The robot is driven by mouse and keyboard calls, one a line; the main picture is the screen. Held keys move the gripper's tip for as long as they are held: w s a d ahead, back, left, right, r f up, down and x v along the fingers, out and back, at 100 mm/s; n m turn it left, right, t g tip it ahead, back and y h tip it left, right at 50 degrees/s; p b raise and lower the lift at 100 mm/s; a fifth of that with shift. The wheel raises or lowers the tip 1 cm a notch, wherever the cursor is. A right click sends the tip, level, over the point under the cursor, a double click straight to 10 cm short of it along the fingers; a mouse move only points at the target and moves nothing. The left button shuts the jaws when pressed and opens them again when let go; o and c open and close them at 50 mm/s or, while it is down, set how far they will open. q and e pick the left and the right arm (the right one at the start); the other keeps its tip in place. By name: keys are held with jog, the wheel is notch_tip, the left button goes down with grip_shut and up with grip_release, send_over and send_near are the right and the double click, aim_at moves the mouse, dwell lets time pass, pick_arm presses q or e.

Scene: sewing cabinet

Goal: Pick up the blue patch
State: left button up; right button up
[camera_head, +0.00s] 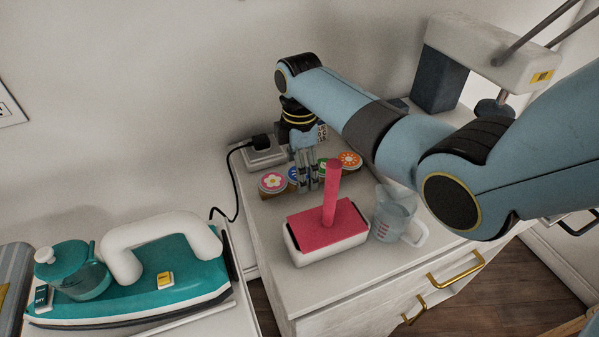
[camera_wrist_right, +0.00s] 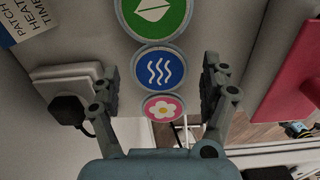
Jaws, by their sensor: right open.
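The blue patch (camera_wrist_right: 160,68) is a round disc with white wavy lines, lying in a row of round patches on the white cabinet top. In the right wrist view it lies between the two fingers of my right gripper (camera_wrist_right: 161,75), which is open with nothing held. In the head view the right gripper (camera_head: 307,184) points down over the row. There it hides most of the blue patch (camera_head: 292,174), with only an edge showing. I cannot tell whether the fingers touch it. My left gripper is not in view.
A pink flower patch (camera_head: 272,182) and an orange patch (camera_head: 350,160) flank the row; a green leaf patch (camera_wrist_right: 158,14) neighbours the blue one. A red-topped white box with handle (camera_head: 330,226) and a clear jug (camera_head: 394,217) stand in front. A plug and socket (camera_head: 263,150) sit behind.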

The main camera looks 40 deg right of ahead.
jog(key=shift+f, duration=0.1)
jog(key=c, duration=0.8)
